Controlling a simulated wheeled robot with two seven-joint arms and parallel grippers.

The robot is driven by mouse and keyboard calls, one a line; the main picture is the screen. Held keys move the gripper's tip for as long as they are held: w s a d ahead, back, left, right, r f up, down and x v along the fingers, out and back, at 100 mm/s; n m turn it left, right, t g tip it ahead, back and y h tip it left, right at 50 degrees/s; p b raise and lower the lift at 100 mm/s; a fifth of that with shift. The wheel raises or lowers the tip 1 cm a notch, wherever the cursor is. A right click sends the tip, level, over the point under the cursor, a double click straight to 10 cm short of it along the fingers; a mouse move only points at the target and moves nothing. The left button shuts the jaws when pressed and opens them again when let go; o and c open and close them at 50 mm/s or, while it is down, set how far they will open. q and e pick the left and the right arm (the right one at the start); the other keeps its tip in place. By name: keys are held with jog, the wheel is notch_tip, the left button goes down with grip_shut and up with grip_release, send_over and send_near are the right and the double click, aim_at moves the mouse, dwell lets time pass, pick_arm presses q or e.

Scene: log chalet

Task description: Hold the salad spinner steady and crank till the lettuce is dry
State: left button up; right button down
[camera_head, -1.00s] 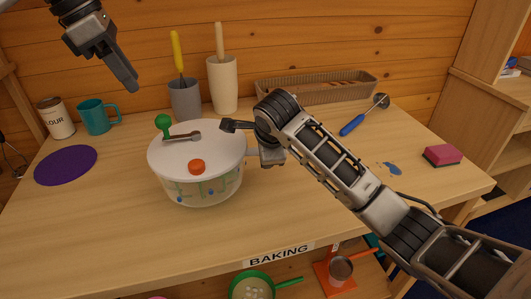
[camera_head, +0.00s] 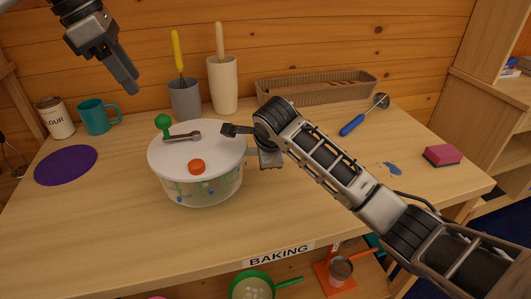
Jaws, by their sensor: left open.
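The salad spinner (camera_head: 225,153) stands upright on the table, left of centre. It has a white lid, a clear bowl with green and blue marks, an orange button (camera_head: 196,167) and a crank with a green knob (camera_head: 163,122). Lettuce cannot be made out clearly inside. My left gripper (camera_head: 128,86) is open and empty, in the air above and left of the spinner, apart from the knob. My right gripper (camera_head: 246,146) is at the spinner's right side, its fingers spread, one over the lid's edge and one beside the bowl. Contact cannot be told.
A grey holder (camera_head: 186,100), a cream holder (camera_head: 223,86) and a wicker tray (camera_head: 315,87) stand behind. A teal mug (camera_head: 95,117), flour canister (camera_head: 56,118) and purple mat (camera_head: 66,165) are left. A blue-handled tool (camera_head: 354,124) and pink sponge (camera_head: 442,155) lie right. The table's front is clear.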

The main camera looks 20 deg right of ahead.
aim_at(161, 116)
pick_arm(q)
jog(key=d+m+y, duration=0.1)
jog(key=m, duration=0.3)
jog(key=d+m+y, duration=0.1)
jog(key=m, duration=0.4)
jog(key=d+m+t+y, duration=0.1)
jog(key=m, duration=0.3)
jog(key=shift+w, duration=0.1)
jog(key=m, duration=0.3)
jog(key=d+m+y, duration=0.1)
jog(key=m, duration=0.1)
jog(key=shift+w+m+t, duration=0.1)
jog(key=shift+m+t, duration=0.2)
jog(key=shift+f, duration=0.35)
notch_tip(161, 116, down, 9)
jog(key=shift+f, duration=0.1)
jog(key=c, duration=0.7)
